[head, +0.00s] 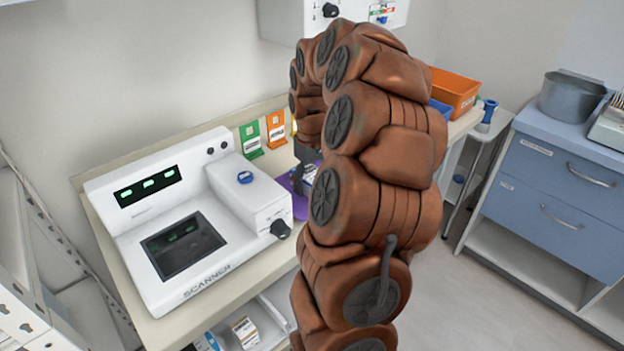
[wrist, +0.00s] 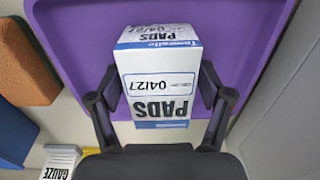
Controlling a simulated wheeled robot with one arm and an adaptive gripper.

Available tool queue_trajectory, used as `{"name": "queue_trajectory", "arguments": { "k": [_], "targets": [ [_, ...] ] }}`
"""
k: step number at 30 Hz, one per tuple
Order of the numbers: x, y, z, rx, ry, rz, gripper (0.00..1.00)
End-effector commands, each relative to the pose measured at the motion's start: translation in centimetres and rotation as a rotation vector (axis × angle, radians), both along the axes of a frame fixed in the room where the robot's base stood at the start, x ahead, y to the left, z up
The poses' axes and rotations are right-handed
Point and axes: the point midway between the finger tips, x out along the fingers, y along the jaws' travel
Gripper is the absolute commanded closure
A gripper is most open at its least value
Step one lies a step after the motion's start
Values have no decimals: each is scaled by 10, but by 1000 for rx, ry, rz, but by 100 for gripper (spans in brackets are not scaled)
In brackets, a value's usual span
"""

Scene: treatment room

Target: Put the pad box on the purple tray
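The pad box (wrist: 160,85), white with blue edges and marked "PADS 04/27", is between the two dark fingers of my gripper (wrist: 160,100) in the wrist view. The fingers close on its two sides. The purple tray (wrist: 80,30) spreads behind and around the box; I cannot tell whether the box rests on it or hangs just above. In the head view, part of the purple tray (head: 287,183) shows behind the scanner, and my arm hides most of it and much of the box.
A white scanner (head: 182,235) stands left of the tray on the counter. An orange bin (head: 455,91) and a blue bin (head: 440,108) stand beyond my arm. A gauze box (wrist: 60,163) lies outside the tray at lower left in the wrist view.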

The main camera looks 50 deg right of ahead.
Motion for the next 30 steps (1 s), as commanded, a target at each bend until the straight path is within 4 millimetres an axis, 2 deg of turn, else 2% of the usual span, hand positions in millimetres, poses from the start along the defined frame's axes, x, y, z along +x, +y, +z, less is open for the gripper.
{"name": "queue_trajectory", "arguments": {
  "k": [9,14,30],
  "targets": [
    [0,0,0,0,0,0,15],
    [1,-1,8,-2,-3,0,15],
    [2,-1,88,-5,-5,-1,15]
  ]
}}
